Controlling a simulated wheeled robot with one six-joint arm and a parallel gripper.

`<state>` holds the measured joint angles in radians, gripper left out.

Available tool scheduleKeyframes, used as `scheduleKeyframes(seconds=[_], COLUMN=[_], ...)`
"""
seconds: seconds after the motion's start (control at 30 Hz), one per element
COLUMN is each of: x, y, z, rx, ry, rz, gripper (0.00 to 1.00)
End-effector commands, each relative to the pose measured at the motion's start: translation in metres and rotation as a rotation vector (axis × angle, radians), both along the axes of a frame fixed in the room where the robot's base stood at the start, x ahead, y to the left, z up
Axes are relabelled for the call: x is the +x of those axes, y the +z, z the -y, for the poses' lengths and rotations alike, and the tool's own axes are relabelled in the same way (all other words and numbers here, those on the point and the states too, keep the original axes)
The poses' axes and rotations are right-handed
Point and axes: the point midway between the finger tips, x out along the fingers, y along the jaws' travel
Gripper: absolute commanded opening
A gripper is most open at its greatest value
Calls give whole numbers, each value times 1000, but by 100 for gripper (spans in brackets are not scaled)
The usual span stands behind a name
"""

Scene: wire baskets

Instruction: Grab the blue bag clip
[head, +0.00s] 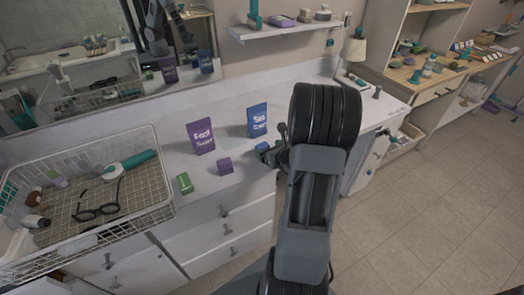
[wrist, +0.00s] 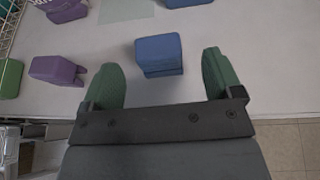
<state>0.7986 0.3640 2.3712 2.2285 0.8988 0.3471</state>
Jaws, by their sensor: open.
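The blue bag clip (wrist: 159,54) lies on the white counter in the wrist view, just ahead of and between the fingertips. It also shows in the head view (head: 262,147), partly covered by my gripper (head: 272,153). My gripper (wrist: 160,68) is open, with one green finger pad to each side of the clip and a visible gap on both sides. Nothing is held. Whether the pads are low enough to flank the clip's body is hard to tell.
A purple clip (wrist: 58,70) and a green clip (head: 184,183) lie to the left on the counter. A purple bag (head: 202,138) and a blue bag (head: 257,121) stand behind. A wire basket (head: 150,208) with glasses sits at the left. The counter's front edge is close.

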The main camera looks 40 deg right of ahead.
Motion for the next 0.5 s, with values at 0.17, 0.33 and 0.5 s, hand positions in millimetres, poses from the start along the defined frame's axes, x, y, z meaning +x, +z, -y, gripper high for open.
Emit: scheduleKeyframes(seconds=[0.17,0.33,0.5], x=[10,24,47], y=[-4,-8,-15], z=[0,0,0], rx=[-1,0,-1], ry=[2,3,4], rz=[0,-1,-2], gripper=[85,85,85])
